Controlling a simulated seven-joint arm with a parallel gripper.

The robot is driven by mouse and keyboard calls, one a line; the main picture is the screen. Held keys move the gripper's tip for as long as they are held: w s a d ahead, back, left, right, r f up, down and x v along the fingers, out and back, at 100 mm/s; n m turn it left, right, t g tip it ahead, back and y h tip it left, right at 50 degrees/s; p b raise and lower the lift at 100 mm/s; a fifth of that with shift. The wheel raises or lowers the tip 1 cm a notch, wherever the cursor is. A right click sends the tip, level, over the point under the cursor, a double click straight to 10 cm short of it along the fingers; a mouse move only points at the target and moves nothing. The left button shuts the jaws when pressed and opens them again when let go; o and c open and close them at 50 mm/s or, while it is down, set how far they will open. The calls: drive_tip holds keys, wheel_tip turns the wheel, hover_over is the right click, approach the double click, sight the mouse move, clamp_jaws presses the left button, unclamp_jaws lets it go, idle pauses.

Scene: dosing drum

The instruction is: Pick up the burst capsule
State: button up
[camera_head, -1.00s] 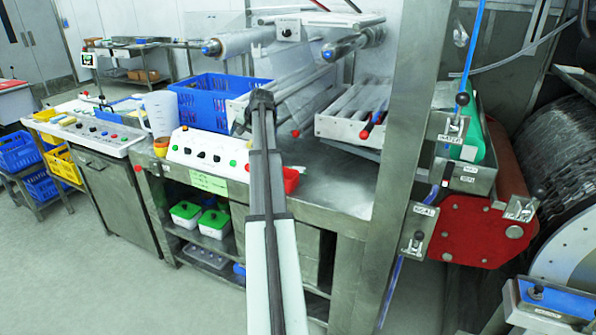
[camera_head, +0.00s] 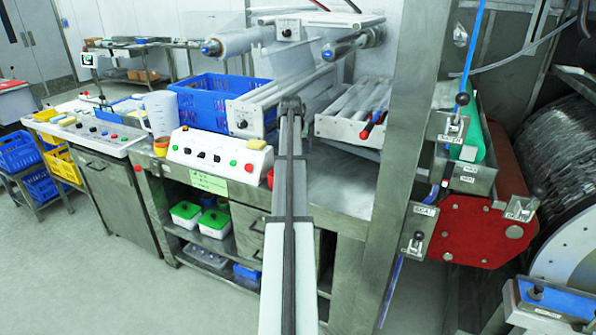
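I cannot make out a burst capsule anywhere in the head view. My arm reaches up from the bottom of the picture, and its far end with my gripper (camera_head: 291,104) is over the steel workbench (camera_head: 345,190), in front of the roller machine. The gripper is small and seen from behind, so I cannot tell whether its fingers are open or shut, or whether anything is between them. My arm hides part of the bench top and most of a red container (camera_head: 270,178).
A white control panel (camera_head: 215,152) with knobs and a blue crate (camera_head: 215,100) stand left of my arm. A white jug (camera_head: 161,113) stands farther left. A steel post (camera_head: 395,150) rises to the right, with a red machine (camera_head: 480,230) beyond it. The bench right of my arm looks clear.

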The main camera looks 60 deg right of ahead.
drive_tip(key=x, duration=1.2)
drive_tip(key=shift+w+a, duration=0.2)
drive_tip(key=shift+c, duration=0.2)
drive_tip(key=c, duration=1.1)
